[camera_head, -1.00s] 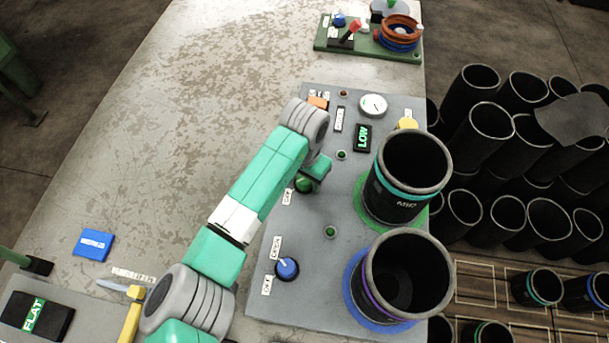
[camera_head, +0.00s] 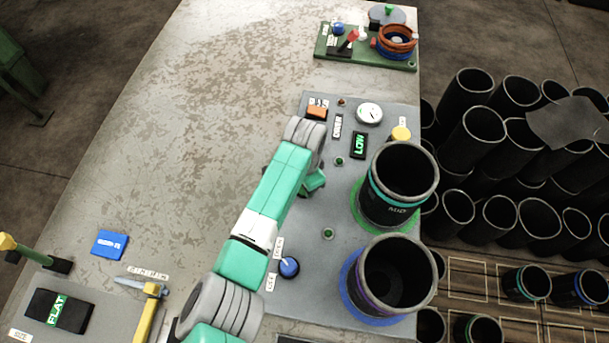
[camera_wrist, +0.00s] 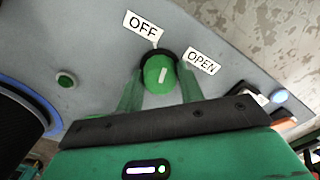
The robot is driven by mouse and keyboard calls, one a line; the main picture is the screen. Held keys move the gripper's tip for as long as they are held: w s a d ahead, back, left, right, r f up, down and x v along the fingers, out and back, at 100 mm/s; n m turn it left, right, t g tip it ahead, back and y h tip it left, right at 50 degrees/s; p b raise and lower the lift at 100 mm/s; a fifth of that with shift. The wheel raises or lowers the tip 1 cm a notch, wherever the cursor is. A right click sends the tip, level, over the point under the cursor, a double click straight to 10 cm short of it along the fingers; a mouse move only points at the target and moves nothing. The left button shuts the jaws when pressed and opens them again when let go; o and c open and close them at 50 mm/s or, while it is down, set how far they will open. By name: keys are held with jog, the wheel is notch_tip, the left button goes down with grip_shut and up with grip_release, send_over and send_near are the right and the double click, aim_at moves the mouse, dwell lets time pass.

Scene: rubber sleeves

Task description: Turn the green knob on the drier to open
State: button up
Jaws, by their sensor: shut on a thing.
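The green knob (camera_wrist: 158,77) sits on the grey drier panel (camera_head: 305,220), between an OFF label (camera_wrist: 143,25) and an OPEN label (camera_wrist: 202,62). Its white mark points up and slightly right in the wrist view, between the two labels. My gripper (camera_wrist: 160,88) has one green finger on each side of the knob and is shut on it. In the head view my gripper (camera_head: 313,182) reaches the panel's left side, and my wrist and fingers largely hide the knob and its labels.
A blue knob (camera_head: 289,267) with its own labels lies nearer on the panel. Two black sleeves (camera_head: 400,170) (camera_head: 395,275) stand on green and blue rings at the panel's right. Table left is mostly clear.

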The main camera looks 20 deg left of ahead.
jog(key=m+p, duration=0.2)
jog(key=m, duration=0.3)
jog(key=shift+r+m, duration=0.1)
jog(key=shift+m, duration=0.2)
jog(key=m+p, duration=0.1)
jog(key=m, duration=0.4)
jog(key=shift+m, duration=0.3)
jog(key=o, duration=1)
notch_tip(320, 180, up, 8)
jog(key=shift+f+p, duration=0.15)
jog(key=shift+p, duration=0.85)
